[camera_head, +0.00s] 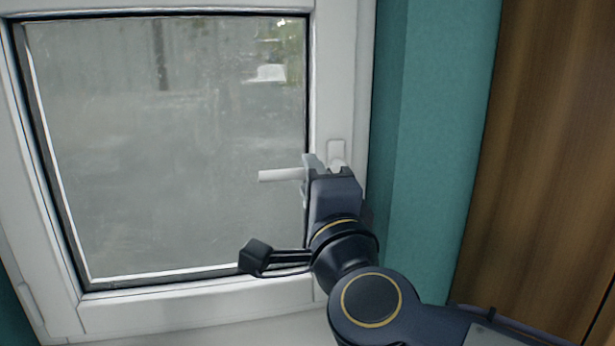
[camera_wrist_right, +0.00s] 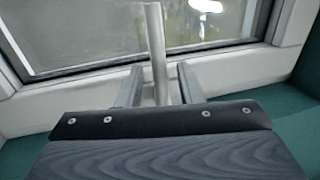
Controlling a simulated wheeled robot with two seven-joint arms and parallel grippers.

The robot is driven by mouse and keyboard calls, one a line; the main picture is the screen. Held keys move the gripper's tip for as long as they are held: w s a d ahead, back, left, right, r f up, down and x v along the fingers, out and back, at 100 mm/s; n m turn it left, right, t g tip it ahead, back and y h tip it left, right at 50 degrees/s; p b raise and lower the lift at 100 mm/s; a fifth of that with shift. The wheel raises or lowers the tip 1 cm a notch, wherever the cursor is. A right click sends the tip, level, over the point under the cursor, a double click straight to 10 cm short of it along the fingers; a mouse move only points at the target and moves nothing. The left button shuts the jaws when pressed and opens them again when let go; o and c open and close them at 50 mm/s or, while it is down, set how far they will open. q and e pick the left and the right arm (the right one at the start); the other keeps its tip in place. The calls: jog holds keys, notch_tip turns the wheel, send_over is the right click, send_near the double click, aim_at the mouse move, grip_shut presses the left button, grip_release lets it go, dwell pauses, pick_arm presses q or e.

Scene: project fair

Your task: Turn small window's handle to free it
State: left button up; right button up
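The small window (camera_head: 170,150) is a white frame with a misty pane, and it looks shut. Its white handle (camera_head: 278,175) lies level, pointing left from a mount (camera_head: 337,152) on the right side of the frame. My right gripper (camera_head: 311,172) is at the handle, near the mount, and covers part of it. In the right wrist view the handle (camera_wrist_right: 156,45) runs between the two fingers of my right gripper (camera_wrist_right: 160,75), with a gap visible on each side. The fingers are open around it. My left gripper is not in view.
A teal wall (camera_head: 440,130) stands close to the right of the window frame. A brown wooden panel (camera_head: 550,150) is farther right. The white sill (camera_head: 210,328) runs below the window. The space in front of the pane left of the handle is clear.

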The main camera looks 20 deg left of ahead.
jog(key=v, duration=0.5)
jog(key=shift+s+b, duration=0.1)
jog(key=shift+b, duration=0.25)
